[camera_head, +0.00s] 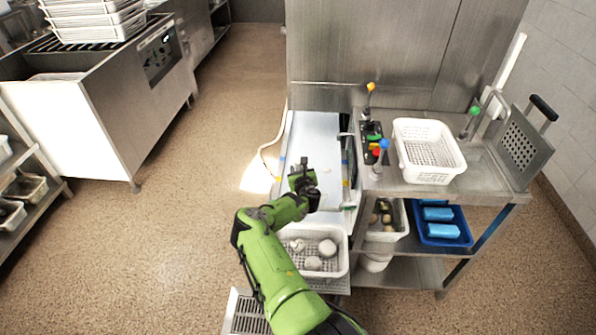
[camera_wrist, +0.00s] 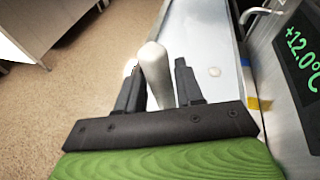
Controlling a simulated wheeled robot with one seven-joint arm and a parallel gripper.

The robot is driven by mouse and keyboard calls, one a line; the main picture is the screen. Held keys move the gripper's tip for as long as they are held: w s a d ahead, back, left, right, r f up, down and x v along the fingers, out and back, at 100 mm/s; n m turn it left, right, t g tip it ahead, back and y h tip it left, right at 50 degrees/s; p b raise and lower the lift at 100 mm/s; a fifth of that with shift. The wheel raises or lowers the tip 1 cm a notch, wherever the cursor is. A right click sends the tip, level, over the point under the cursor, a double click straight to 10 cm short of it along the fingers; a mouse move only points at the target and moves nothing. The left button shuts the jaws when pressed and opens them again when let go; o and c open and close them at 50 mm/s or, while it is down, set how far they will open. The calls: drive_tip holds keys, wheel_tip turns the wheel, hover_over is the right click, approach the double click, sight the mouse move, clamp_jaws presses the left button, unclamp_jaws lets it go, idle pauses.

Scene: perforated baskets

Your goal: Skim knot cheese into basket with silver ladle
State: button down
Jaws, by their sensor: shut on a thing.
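My gripper (camera_head: 303,178) is over the left side of the long pale-blue trough (camera_head: 312,130). In the wrist view my gripper (camera_wrist: 158,85) is shut on a pale, long, rounded thing (camera_wrist: 155,70) that stands between its fingers. I cannot tell for sure that it is the silver ladle; no ladle bowl shows. A small pale round piece (camera_wrist: 214,72), perhaps knot cheese, lies in the trough, apart from the gripper. A white perforated basket (camera_head: 340,262) at the trough's near end holds several whitish rounded lumps (camera_head: 327,248). My arm hides part of that basket.
An empty white basket (camera_head: 450,172) stands on the steel table at the right. Upright levers with coloured knobs (camera_head: 384,144) rise beside the trough. A perforated plate with a black handle (camera_head: 522,150) stands at the far right. A temperature display (camera_wrist: 303,50) borders the trough. Floor is clear at left.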

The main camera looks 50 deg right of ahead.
drive_tip(key=shift+s+d+r+p, duration=0.2)
drive_tip(key=shift+r+p, duration=0.25)
drive_tip(key=shift+r, duration=0.15)
drive_tip(key=shift+s+d+r+p, duration=0.1)
drive_tip(key=shift+s+r+p, duration=0.05)
drive_tip(key=shift+r+p, duration=0.35)
wheel_tip(320, 180, up, 10)
drive_tip(key=s+d+m+p, duration=0.1)
drive_tip(key=s+p, duration=0.1)
drive_tip(key=p, duration=0.6)
drive_tip(key=shift+d+t+p, duration=0.25)
drive_tip(key=shift+t+p, duration=0.1)
drive_tip(key=shift+t, duration=0.05)
